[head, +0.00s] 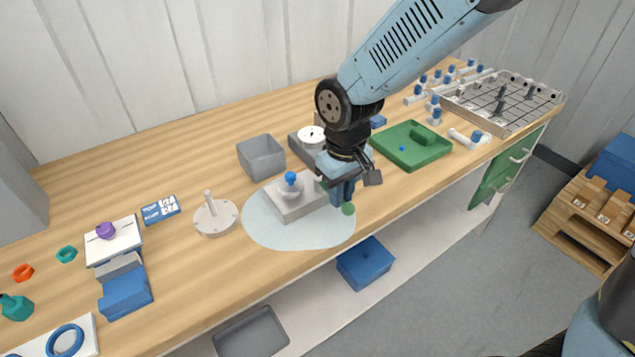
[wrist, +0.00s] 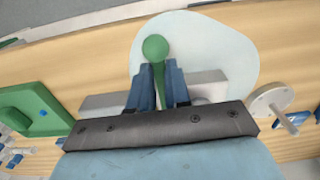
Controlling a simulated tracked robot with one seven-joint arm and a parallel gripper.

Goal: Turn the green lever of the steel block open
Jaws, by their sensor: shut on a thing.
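The steel block (head: 294,206) sits on a pale round mat (head: 277,234) near the front edge of the bench, with a blue-topped fitting (head: 290,181) on top. My gripper (head: 344,199) is at the block's right end. In the wrist view my gripper (wrist: 156,85) has its two blue fingers on either side of the green lever (wrist: 155,48), shut on it. The lever's root on the block (wrist: 208,77) is hidden by my fingers.
A white round plate with a peg (head: 215,217) stands left of the mat. A grey bin (head: 262,157) and a dial gauge (head: 311,136) stand behind the block. A green tray (head: 411,146) lies to the right. The bench's front edge is close to the lever knob.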

